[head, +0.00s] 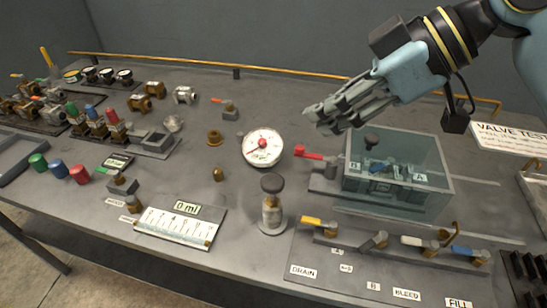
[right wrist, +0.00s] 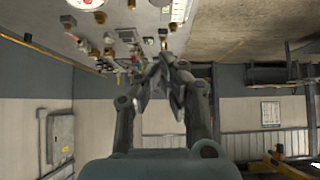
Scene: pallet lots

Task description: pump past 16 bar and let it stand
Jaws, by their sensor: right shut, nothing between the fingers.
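The round white pressure gauge (head: 263,147) with a red centre stands mid-table; its reading is too small to tell. A hand pump with a dark round knob (head: 272,184) on a pale body stands in front of it, upright. A red-handled lever (head: 308,153) sits right of the gauge beside the clear test box (head: 398,198). My right gripper (head: 318,116) is shut and empty, above the table behind the box, apart from the gauge, pump and lever. Its fingers also show in the right wrist view (right wrist: 166,75). My left gripper is not in view.
A valve row with yellow, white and blue handles (head: 468,252) lies at the front right, behind DRAIN, BLEED and FILL labels. A white scale plate (head: 178,226) is at the front left. Several fittings and coloured caps (head: 80,174) fill the left side. A yellow rail (head: 200,62) runs along the back.

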